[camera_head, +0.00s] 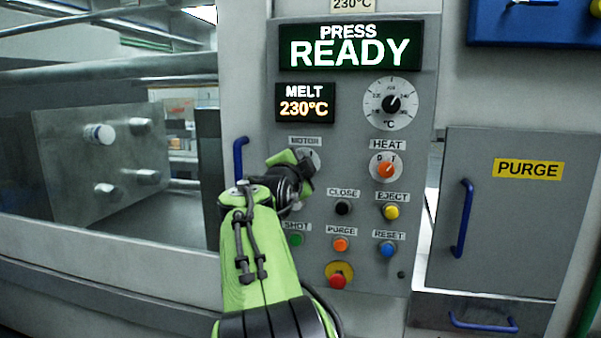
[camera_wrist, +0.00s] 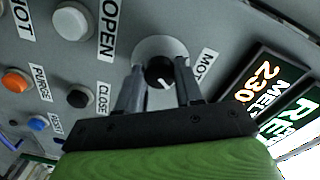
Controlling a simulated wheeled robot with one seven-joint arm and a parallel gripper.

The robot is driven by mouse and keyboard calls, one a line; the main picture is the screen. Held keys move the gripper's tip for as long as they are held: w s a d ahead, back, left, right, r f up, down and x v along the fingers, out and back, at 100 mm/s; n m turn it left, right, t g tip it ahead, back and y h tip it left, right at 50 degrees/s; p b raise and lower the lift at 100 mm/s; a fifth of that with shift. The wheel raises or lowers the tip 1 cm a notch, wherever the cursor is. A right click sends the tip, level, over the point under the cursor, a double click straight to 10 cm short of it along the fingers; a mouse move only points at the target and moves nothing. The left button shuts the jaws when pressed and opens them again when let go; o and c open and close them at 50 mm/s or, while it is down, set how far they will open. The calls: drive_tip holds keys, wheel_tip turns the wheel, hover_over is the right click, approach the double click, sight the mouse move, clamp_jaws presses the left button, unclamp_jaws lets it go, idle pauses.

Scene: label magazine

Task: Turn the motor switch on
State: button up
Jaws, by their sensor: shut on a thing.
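The motor switch is a black rotary knob (camera_wrist: 160,73) with a white pointer line, on a round pale plate below the MOTOR label. In the wrist view my gripper (camera_wrist: 161,78) has its two grey fingers on either side of the knob, shut on it. In the head view my green and black gripper (camera_head: 303,178) is at the motor switch plate (camera_head: 314,157) and hides most of the knob. The display (camera_head: 349,46) reads PRESS READY. Which marked position the pointer is at cannot be told.
The HEAT knob (camera_head: 386,168) is orange and sits right of the motor switch. Below are the black CLOSE button (camera_head: 343,207), yellow EJECT button (camera_head: 391,212), orange PURGE button (camera_head: 340,244) and blue RESET button (camera_head: 387,249). A blue door handle (camera_head: 239,158) stands left of my gripper.

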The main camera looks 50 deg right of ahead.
drive_tip(key=shift+f, duration=0.1)
idle(0.3)
drive_tip(key=o, duration=1)
drive_tip(key=shift+o, duration=0.2)
drive_tip(key=v, duration=1.5)
drive_tip(key=shift+a+b, duration=0.4)
drive_tip(key=shift+s, duration=0.1)
